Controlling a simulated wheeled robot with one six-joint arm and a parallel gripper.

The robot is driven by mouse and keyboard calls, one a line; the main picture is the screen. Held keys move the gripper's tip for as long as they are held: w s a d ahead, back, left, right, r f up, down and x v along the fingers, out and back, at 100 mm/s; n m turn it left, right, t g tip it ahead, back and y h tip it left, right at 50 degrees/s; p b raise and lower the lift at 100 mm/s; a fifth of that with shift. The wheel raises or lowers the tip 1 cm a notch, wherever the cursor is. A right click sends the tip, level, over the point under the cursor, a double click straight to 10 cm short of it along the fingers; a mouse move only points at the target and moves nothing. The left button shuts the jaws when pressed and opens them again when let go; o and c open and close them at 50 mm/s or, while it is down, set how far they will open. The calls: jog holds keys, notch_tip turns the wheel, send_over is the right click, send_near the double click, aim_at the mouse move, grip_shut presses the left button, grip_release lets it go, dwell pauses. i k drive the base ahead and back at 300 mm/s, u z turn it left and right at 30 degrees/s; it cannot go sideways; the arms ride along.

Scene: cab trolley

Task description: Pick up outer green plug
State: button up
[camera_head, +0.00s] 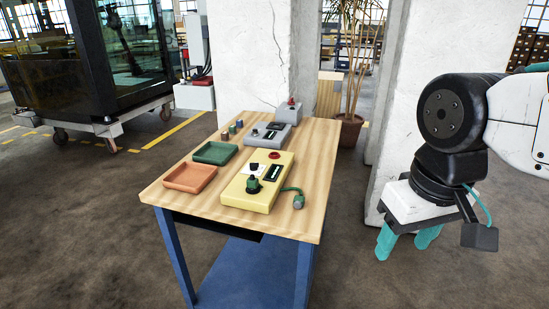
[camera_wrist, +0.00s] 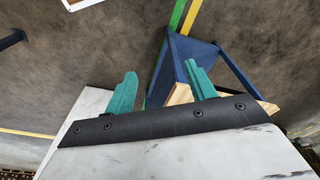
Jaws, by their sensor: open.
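My gripper (camera_head: 405,245) is right of the table, pointing down, apart from the plug. Its teal fingers are spread and empty. In the wrist view my gripper (camera_wrist: 160,78) also shows apart fingers, with a table corner (camera_wrist: 182,95) and blue legs behind. No plug shows in the wrist view.
An orange tray (camera_head: 190,187) and a green tray (camera_head: 215,161) lie left of the yellow box. A grey box (camera_head: 268,137) and small cylinders stand behind. A white pillar (camera_head: 440,80) and a potted plant (camera_head: 349,130) stand beyond.

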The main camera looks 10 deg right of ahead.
aim_at(299, 200)
jog(key=u, duration=0.45)
jog(key=k, duration=1.05)
jog(key=u, duration=0.2)
jog(key=i, duration=0.3)
jog(key=z, duration=0.75)
jog(key=i, duration=1.3)
jog(key=z, duration=0.25)
